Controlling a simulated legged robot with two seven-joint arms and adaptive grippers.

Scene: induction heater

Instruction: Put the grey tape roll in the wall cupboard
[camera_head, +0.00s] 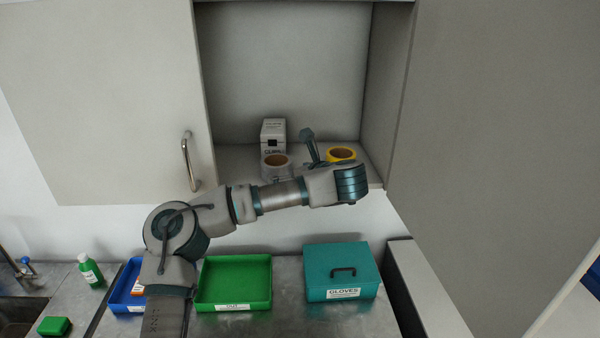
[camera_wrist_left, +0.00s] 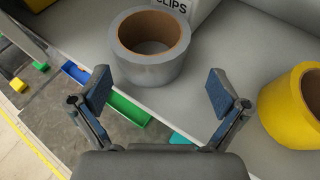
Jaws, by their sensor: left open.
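The grey tape roll (camera_head: 276,172) sits upright on the shelf of the open wall cupboard (camera_head: 240,158), near its front edge. It also shows in the left wrist view (camera_wrist_left: 150,72), its brown core facing up. My left gripper (camera_head: 308,137) reaches in at the shelf, just right of the roll in the head view. In the left wrist view its two fingers (camera_wrist_left: 160,92) are spread wide and empty. The roll lies just beyond the fingertips, nearer the left finger; whether that finger touches it I cannot tell. My right gripper is in neither view.
A yellow tape roll (camera_head: 341,154) stands right of my gripper on the shelf. A white clips box (camera_head: 273,130) stands behind the grey roll. Open doors flank the cupboard. A green tray (camera_head: 234,299) and teal gloves box (camera_head: 342,277) sit on the counter below.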

